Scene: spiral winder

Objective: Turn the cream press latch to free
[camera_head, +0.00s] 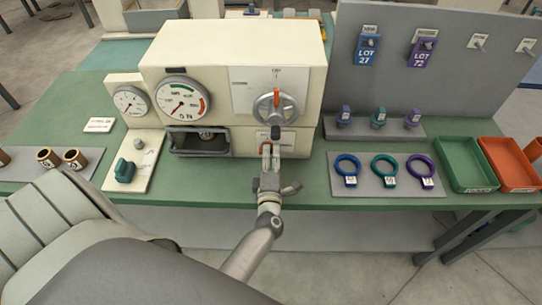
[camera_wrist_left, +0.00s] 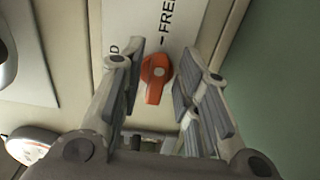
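The cream press (camera_head: 235,50) stands on the green bench. Its orange-red latch (camera_head: 264,147) sits low on the right of its front face, partly hidden by my left gripper (camera_head: 271,150). In the left wrist view the latch (camera_wrist_left: 154,80) lies on a pale plate printed "FREE", with a "D" ending another word to its left. Its long end points down in that view, away from the "FREE" mark. My left gripper (camera_wrist_left: 161,55) is open, its fingers on either side of the latch with visible gaps. My right gripper is not in view.
Above the latch is a round handwheel (camera_head: 275,108) with an orange pointer. Left of it are dials and an open bay (camera_head: 200,141). To the right are a ring tray (camera_head: 372,188), a green bin (camera_head: 463,170) and an orange bin (camera_head: 507,165). Brown cups (camera_head: 74,158) stand left.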

